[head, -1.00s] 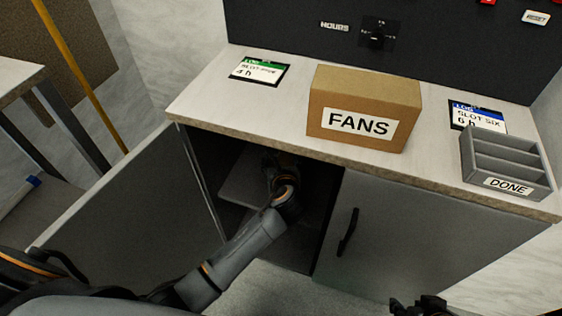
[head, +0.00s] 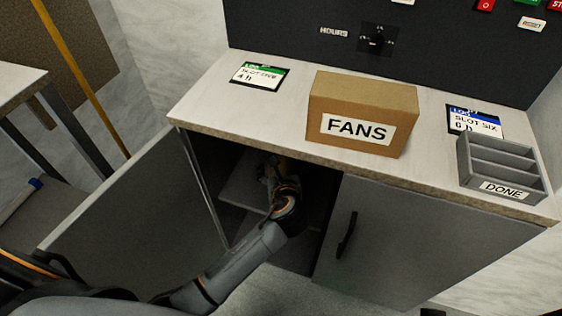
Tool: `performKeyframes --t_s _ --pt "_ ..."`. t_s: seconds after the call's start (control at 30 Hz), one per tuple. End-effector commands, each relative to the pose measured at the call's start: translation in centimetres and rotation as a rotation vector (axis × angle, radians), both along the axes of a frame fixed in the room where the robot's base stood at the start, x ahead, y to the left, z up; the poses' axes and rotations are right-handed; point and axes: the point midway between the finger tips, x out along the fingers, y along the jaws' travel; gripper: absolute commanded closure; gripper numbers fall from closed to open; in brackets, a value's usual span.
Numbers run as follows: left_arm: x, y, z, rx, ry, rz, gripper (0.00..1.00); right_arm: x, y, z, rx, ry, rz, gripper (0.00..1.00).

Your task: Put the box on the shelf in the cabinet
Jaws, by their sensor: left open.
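The brown cardboard box (head: 362,95) labelled FANS sits upright on the cabinet's countertop, in the middle. The cabinet (head: 420,245) stands below, with its left door (head: 130,205) swung open and its right door closed. Inside the open left half a pale shelf (head: 240,188) shows. My left arm reaches in through this opening. My left gripper (head: 268,168) is inside, over the shelf, and is open; its fingertips are dim and partly hidden by shadow. It is apart from the box, which stands above on the countertop. My right gripper is not clearly seen.
A grey tray (head: 500,170) marked DONE stands at the countertop's right end. Log cards lie to the left (head: 259,75) and right (head: 473,120) of the box. A dark panel with switches rises behind. The open door borders my left arm's left side.

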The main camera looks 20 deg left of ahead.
Motion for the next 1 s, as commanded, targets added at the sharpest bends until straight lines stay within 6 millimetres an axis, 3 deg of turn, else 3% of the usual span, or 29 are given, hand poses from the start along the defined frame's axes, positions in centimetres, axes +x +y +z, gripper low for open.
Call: performKeyframes --t_s 0.1,0.27,0.5,0.77,0.87,1.0 --pt "-2.6 -1.0 1.7 -0.001 0.002 -0.001 0.12 0.0 0.0 1.5 -0.001 -0.001 0.000 0.60" --pt "-5.4 -2.2 3.1 -0.001 0.002 -0.001 0.12 0.6 0.1 0.3 -0.002 0.009 0.001 0.60" --pt "-7.2 -2.9 3.9 0.000 0.000 -0.001 0.12 1.2 0.2 -2.4 -0.002 0.020 0.002 0.60" --pt "-7.7 -2.8 3.7 -0.025 0.002 0.014 0.12 1.4 0.2 -2.9 -0.001 0.019 0.002 0.60" --pt "-8.7 -2.0 2.7 -0.152 0.009 0.090 0.12 1.3 0.2 -2.9 -0.001 0.019 0.002 0.60" --pt "-11.7 0.1 -0.1 -0.513 0.020 0.337 0.12 1.4 0.2 -2.9 -0.002 0.019 0.002 0.60"
